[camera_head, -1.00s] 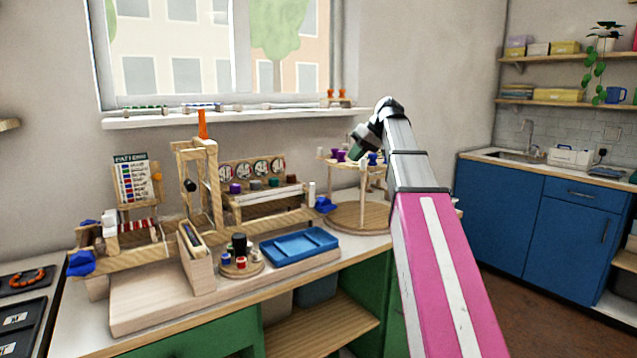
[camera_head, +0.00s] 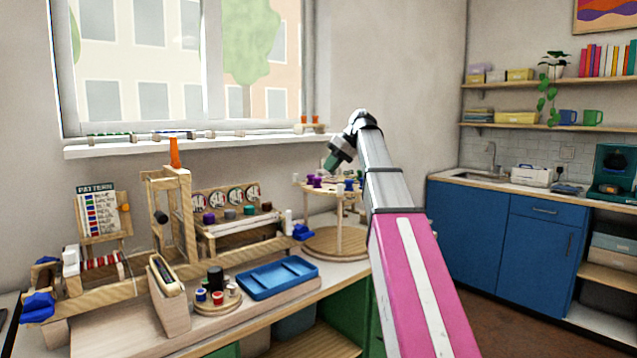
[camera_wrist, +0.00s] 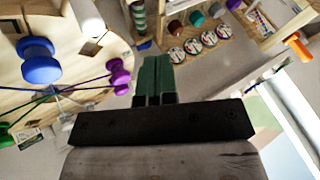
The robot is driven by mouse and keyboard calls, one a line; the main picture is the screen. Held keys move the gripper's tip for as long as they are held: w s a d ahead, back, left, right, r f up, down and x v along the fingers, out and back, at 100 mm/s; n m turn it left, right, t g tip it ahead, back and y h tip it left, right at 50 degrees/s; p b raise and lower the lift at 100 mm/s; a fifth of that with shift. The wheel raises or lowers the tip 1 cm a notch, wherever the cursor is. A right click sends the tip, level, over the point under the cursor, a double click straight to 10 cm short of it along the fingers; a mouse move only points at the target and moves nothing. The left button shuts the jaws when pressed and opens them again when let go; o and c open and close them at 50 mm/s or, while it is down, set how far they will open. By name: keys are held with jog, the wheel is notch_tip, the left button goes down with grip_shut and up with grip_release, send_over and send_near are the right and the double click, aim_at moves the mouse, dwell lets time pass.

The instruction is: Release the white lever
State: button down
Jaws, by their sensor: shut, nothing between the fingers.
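Two white pieces on the wooden bead loom could be the white lever, and I cannot tell which is meant. One is a white upright peg (camera_head: 288,221) at the loom's right end, beside a blue knob (camera_head: 301,232). The other is a white block (camera_head: 71,261) at the left end, above another blue piece (camera_head: 38,307). My gripper (camera_head: 334,161) is in the air above the round spool stand, up and right of the right peg and touching nothing. In the wrist view its green fingers (camera_wrist: 155,76) are shut together and empty. A white cylinder (camera_wrist: 86,18) shows there at upper left.
The two-tier spool stand (camera_head: 335,243) with purple and blue spools is below my gripper. A blue tray (camera_head: 278,278), a small round bead holder (camera_head: 218,305) and a wooden post frame (camera_head: 168,205) crowd the bench. The window sill (camera_head: 190,145) runs behind.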

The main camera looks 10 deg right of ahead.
aim_at(288, 212)
jog(key=x, duration=1.8)
jog(key=shift+a+f, duration=0.2)
jog(key=shift+f, duration=0.05)
jog(key=shift+s+a+r+h, duration=0.1)
jog(key=shift+s+a+h, duration=0.1)
jog(key=shift+h, duration=0.1)
jog(key=shift+a, duration=0.15)
jog(key=shift+s+a+r+t+h, duration=0.15)
jog(key=shift+s+a+t+h, duration=0.05)
jog(key=shift+t+h, duration=0.2)
jog(key=shift+s+a+r+n+t+h, duration=0.1)
jog(key=shift+s+a+n+t+h, duration=0.15)
jog(key=shift+s+a+t+h, duration=0.25)
jog(key=shift+s+a+n+t+h, duration=0.3)
jog(key=shift+a+h, duration=0.25)
jog(key=shift+h, duration=0.15)
jog(key=a+t+h, duration=0.1)
jog(key=s+a+t+h, duration=0.1)
jog(key=h, duration=0.1)
jog(key=shift+s+a+f+n, duration=0.15)
jog(key=shift+f+n, duration=0.2)
